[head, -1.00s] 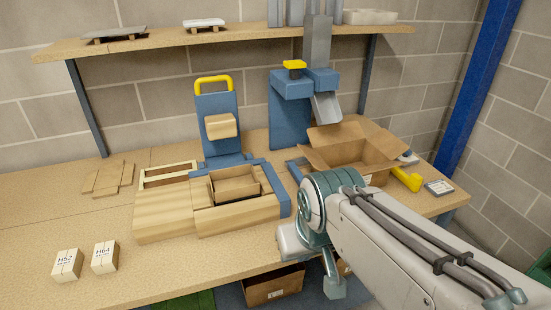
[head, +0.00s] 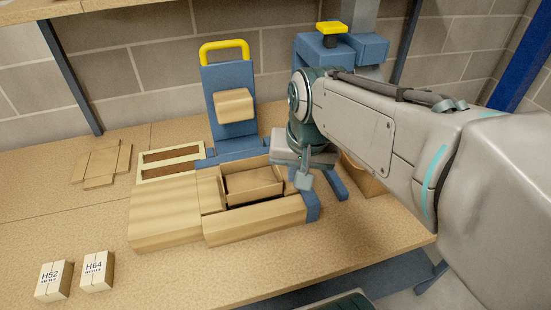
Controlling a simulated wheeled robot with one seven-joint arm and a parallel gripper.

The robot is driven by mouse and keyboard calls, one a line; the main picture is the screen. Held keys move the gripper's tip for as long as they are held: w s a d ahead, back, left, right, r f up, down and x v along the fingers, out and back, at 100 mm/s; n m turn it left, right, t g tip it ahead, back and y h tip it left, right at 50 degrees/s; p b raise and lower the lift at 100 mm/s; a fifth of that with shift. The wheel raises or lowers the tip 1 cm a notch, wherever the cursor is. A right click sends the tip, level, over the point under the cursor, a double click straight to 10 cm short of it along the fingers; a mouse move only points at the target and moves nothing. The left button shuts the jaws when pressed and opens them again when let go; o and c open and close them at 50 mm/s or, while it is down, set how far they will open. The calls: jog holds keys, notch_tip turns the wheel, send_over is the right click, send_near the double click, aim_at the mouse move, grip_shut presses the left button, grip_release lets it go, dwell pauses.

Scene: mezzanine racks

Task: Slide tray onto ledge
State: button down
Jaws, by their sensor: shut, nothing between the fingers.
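A wooden fixture (head: 165,220) stands on the bench, with an open recess in its right part. A small tan tray-like piece (head: 252,183) sits inside the recess, below the rim. A raised wooden ledge (head: 255,222) runs along the recess's front. I cannot tell for certain which part is the task's tray or ledge. My gripper (head: 304,182) is shut and empty, pointing down by the fixture's right end. I cannot tell whether it touches the fixture.
A blue press with a yellow handle (head: 224,46) and wooden block (head: 234,105) rises behind the fixture. A blue stand (head: 325,48) and mostly hidden cardboard box (head: 365,178) lie behind my arm. Cartons H52 (head: 53,281) and H64 (head: 97,271) stand front left; flat cardboard (head: 102,163) lies left.

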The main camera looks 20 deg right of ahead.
jog(key=w+d+f+m+g+b, duration=0.2)
jog(key=w+d+f+m+b, duration=0.15)
jog(key=w+m, duration=0.45)
jog(key=w+d+f+m+g+b, duration=0.1)
jog(key=w+d+f+m+b, duration=0.25)
jog(key=w+m, duration=0.4)
jog(key=shift+n, duration=0.65)
jog(key=f, duration=0.3)
jog(key=w+f, duration=0.1)
jog(key=f, duration=0.5)
jog(key=shift+w+d+f, duration=0.2)
jog(key=shift+w, duration=0.15)
jog(key=a+p, duration=0.1)
jog(key=a, duration=0.2)
jog(key=shift+a, duration=0.5)
jog(key=a+p, duration=0.4)
jog(key=a, duration=2.1)
